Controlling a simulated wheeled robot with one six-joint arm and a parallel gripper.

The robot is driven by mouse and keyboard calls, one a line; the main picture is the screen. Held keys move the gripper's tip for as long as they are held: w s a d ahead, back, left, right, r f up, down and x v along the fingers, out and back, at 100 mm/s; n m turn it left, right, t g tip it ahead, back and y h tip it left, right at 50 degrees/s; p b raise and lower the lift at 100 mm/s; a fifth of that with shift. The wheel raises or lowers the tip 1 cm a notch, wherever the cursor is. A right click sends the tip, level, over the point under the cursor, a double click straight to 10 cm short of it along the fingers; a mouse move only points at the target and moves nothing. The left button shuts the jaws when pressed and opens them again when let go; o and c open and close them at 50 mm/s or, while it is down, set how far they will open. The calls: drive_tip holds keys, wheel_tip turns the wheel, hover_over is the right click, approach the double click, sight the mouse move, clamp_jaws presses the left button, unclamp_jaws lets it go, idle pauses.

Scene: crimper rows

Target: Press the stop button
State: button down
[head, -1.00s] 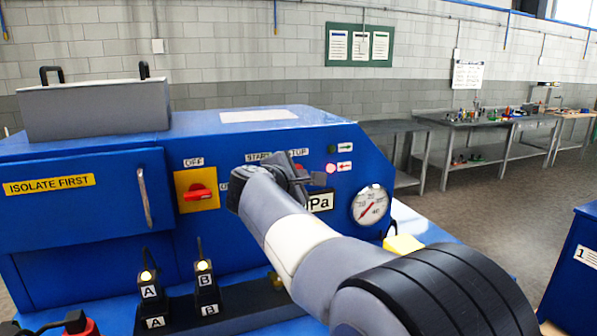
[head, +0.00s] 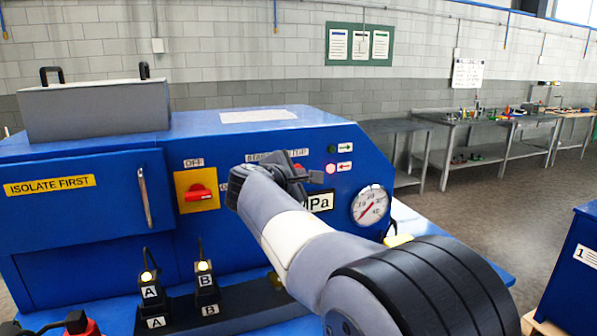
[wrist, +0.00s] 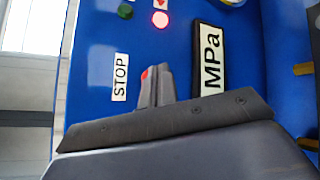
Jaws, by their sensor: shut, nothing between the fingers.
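The STOP label (wrist: 120,77) is on the blue machine panel in the wrist view; in the head view my arm partly covers it (head: 297,153). A small red part of the stop button (wrist: 145,74) shows at the tips of my gripper (wrist: 157,72), and a bit of red shows beside the gripper in the head view (head: 298,167). My gripper is shut and empty, its fingertips over the button and hiding most of it. I cannot tell whether they touch it or whether it is pushed in.
A red indicator (head: 331,168) is lit below a dark green one (head: 332,149). The MPa plate (wrist: 208,60) is right of the fingers in the wrist view. A gauge (head: 370,205), a red OFF switch (head: 198,193) and the A and B plugs (head: 150,285) are nearby.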

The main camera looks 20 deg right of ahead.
drive_tip(key=shift+w, duration=0.4)
idle(0.6)
drive_tip(key=shift+s, duration=0.9)
drive_tip(key=s+b, duration=0.2)
drive_tip(key=s, duration=0.3)
drive_tip(key=shift+w, duration=0.1)
idle(0.5)
